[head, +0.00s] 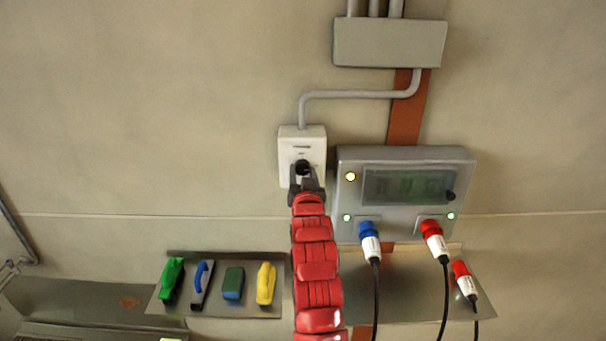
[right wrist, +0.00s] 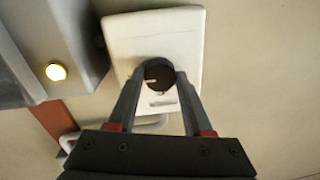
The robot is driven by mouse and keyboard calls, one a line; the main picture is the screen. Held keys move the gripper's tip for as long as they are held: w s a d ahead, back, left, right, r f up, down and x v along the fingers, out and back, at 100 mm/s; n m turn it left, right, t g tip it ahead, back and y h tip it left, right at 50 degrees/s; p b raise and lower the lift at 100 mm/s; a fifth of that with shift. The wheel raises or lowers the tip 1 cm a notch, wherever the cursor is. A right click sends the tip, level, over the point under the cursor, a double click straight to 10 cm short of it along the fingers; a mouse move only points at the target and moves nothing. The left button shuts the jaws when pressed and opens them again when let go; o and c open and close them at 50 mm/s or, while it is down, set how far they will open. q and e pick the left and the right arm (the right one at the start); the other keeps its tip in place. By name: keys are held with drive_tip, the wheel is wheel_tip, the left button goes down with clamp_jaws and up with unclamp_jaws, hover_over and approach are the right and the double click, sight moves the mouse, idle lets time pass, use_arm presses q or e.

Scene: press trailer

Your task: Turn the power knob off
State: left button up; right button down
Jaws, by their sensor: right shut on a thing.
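The power knob (head: 302,167) is a round black knob on a white wall box (head: 302,143) in the middle of the head view. In the right wrist view the knob (right wrist: 158,74) has a pale pointer line that points left, and the white box (right wrist: 185,32) lies behind it. My right gripper (head: 306,178) reaches up to the box on its red arm. In the right wrist view its two fingers (right wrist: 158,82) are closed against the two sides of the knob. My left gripper is not in view.
A grey control panel (head: 347,200) with a screen and lit lamps is close on the right of the white box. Blue and red plugs (head: 369,240) with black cables hang below it. A shelf (head: 222,260) with several colored tools is at lower left.

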drive_tip(key=shift+f+n+b, duration=0.2)
drive_tip(key=shift+n+b, duration=0.2)
drive_tip(key=shift+b, duration=0.4)
drive_tip(key=n+b, duration=0.8)
drive_tip(key=b, duration=0.2)
drive_tip(key=shift+g, duration=0.3)
drive_tip(key=n+b, duration=0.2)
drive_tip(key=shift+r+n+h, duration=0.15)
drive_tip(key=shift+n+h, duration=0.15)
drive_tip(key=shift+n, duration=0.1)
drive_tip(key=shift+n+b, duration=0.4)
drive_tip(key=shift+n, duration=0.4)
drive_tip(key=shift+a+n, duration=0.1)
drive_tip(key=shift+n, duration=0.9)
drive_tip(key=shift+r+n+h, duration=0.1)
drive_tip(key=shift+n+h, duration=0.2)
drive_tip(key=shift+n, duration=0.6)
